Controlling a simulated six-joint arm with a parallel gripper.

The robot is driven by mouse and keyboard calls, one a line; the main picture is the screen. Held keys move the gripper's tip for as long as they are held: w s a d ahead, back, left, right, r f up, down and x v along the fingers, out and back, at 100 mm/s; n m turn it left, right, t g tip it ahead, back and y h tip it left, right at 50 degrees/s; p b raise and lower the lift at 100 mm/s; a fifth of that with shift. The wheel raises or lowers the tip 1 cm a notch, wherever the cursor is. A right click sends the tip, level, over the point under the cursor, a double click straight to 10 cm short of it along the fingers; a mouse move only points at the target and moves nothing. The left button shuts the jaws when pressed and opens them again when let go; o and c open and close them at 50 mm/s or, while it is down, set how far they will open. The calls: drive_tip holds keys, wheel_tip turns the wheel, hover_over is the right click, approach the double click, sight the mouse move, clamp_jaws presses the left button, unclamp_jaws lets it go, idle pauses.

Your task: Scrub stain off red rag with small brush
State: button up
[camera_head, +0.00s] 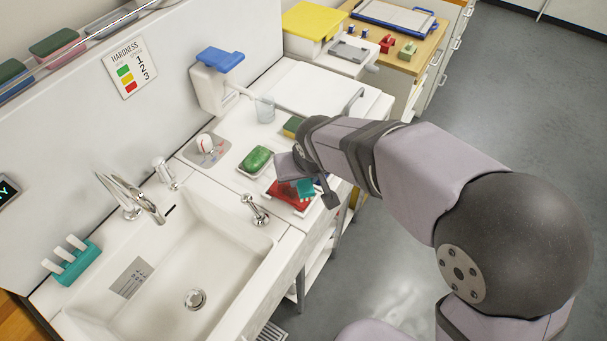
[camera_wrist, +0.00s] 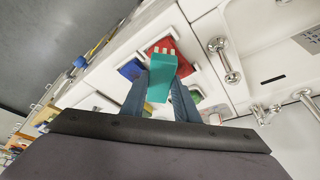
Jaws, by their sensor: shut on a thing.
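The red rag (camera_head: 290,195) lies flat on a white tray or surface to the right of the sink. My gripper (camera_head: 303,188) is over it, shut on a small teal brush (camera_head: 305,188). In the wrist view the brush (camera_wrist: 161,80) sits between the two fingers, with its white bristle tufts pointing toward the red rag (camera_wrist: 184,62). I cannot tell whether the bristles touch the cloth. The brush and gripper cover part of the rag. No stain can be made out on the visible part.
A clear cup (camera_head: 265,109) stands farther back. The sink (camera_head: 170,265) and its tap (camera_head: 130,195) are on the left. A teal piece with white prongs (camera_head: 72,261) lies at the sink's far-left rim.

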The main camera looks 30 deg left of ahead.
wheel_tip(320, 180, down, 6)
drive_tip(key=b, duration=0.3)
drive_tip(key=shift+r, duration=0.25)
drive_tip(key=shift+a+r, duration=0.15)
drive_tip(key=shift+a, duration=0.5)
drive_tip(key=shift+c, duration=0.4)
drive_tip(key=shift+a+p, duration=0.8)
drive_tip(key=shift+a, duration=3)
drive_tip(key=shift+d+f+b, duration=0.3)
drive_tip(key=shift+d, duration=0.2)
drive_tip(key=shift+d+r+b, duration=0.1)
drive_tip(key=shift+d+b, duration=0.5)
drive_tip(key=shift+d, duration=3.3)
wheel_tip(320, 180, up, 8)
drive_tip(key=p, duration=0.6)
drive_tip(key=shift+r, duration=0.15)
